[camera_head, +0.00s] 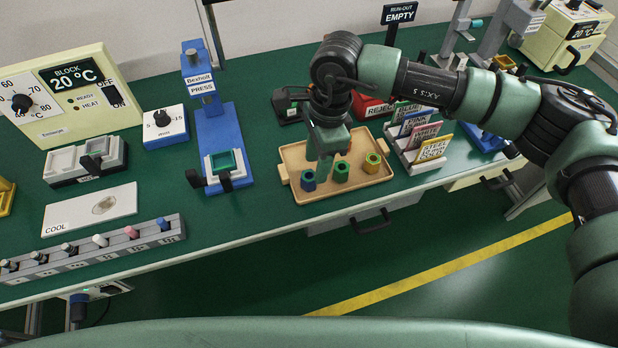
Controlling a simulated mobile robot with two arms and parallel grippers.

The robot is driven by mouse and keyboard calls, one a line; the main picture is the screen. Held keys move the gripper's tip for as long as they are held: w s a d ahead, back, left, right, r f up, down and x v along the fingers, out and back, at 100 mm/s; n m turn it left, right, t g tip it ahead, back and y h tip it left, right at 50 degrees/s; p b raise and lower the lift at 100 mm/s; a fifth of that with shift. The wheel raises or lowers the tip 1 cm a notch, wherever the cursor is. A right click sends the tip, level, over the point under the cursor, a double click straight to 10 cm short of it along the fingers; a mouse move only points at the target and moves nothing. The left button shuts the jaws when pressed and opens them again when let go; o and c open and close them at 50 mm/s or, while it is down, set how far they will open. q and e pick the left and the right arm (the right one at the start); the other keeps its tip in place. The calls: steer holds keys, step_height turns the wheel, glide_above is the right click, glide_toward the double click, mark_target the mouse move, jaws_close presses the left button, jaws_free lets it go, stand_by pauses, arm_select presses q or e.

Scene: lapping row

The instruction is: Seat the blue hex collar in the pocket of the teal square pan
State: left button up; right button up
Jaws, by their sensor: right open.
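The blue hex collar (308,181) stands at the left front of a tan tray (290,160) on the green bench. A green collar (341,173) and a yellow collar (373,163) stand to its right. My right gripper (325,172) is open and points down over the tray, close to the blue and green collars. I cannot tell whether it touches either. The teal square pan (224,163) sits in a pale holder at the front of the blue Bexholt press, left of the tray. Its pocket detail is too small to make out. My left gripper is out of view.
A card rack (420,158) stands right of the tray, with a red reject bin (375,107) behind. The white COOL plate (90,210) lies left. Bench between press and tray is clear.

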mark_target(309, 176)
steer(key=f, duration=0.1)
steer(key=a+f, duration=0.1)
steer(key=f, duration=0.1)
steer(key=f+p, duration=0.1)
steer(key=f, duration=0.1)
steer(key=shift+s+a+f, duration=0.1)
steer(key=shift+a+f, duration=0.05)
steer(key=shift+a, duration=0.15)
jaws_close()
